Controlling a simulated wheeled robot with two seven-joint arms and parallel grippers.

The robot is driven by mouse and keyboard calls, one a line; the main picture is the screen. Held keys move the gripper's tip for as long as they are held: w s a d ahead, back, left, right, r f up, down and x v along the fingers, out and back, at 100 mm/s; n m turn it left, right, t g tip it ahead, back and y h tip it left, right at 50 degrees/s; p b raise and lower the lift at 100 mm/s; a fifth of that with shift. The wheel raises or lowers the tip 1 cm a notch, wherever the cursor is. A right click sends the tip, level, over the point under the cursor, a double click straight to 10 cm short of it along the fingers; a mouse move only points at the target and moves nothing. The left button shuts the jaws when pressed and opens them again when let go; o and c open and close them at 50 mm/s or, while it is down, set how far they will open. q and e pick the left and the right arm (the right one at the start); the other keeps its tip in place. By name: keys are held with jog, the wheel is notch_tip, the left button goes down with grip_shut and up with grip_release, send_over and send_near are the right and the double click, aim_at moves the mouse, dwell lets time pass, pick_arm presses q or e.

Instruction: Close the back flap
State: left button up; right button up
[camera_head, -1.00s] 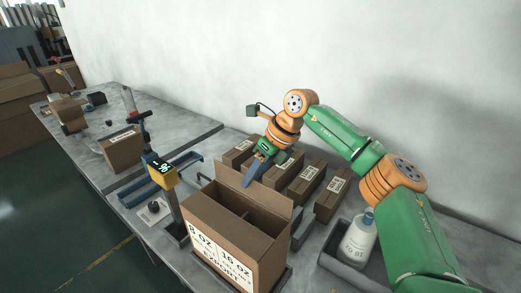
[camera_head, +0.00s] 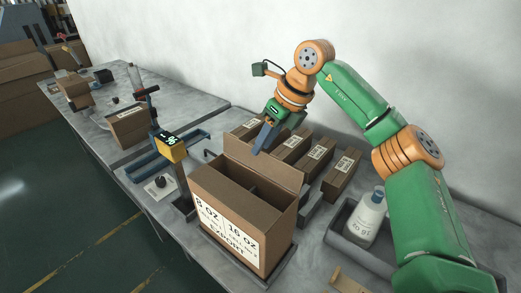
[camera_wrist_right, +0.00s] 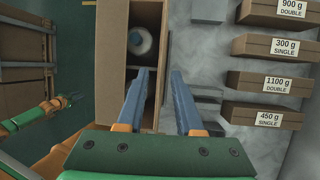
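An open cardboard box (camera_head: 243,222) with a printed front label stands at the centre of the head view. Its back flap (camera_head: 272,167) stands up at the rear edge. My right gripper (camera_head: 261,138) is just behind and above this flap, its blue fingers pointing down. In the right wrist view the gripper (camera_wrist_right: 163,75) has its fingers apart. The box (camera_wrist_right: 110,75) lies beneath and left, with a white round item (camera_wrist_right: 140,42) inside. Whether the fingers touch the flap is unclear.
Several labelled cartons (camera_head: 318,153) stand behind the box near the wall. A white bottle (camera_head: 368,217) sits in a grey tray at right. A yellow display (camera_head: 172,148) on a post stands left of the box.

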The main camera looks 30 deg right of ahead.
aim_at(258, 161)
jog(key=x, duration=0.3)
jog(key=shift+w+d+f, duration=0.1)
jog(key=shift+w+f, duration=0.1)
jog(key=shift+w, duration=0.05)
jog(key=shift+s, duration=0.1)
grip_shut()
dwell(1.0)
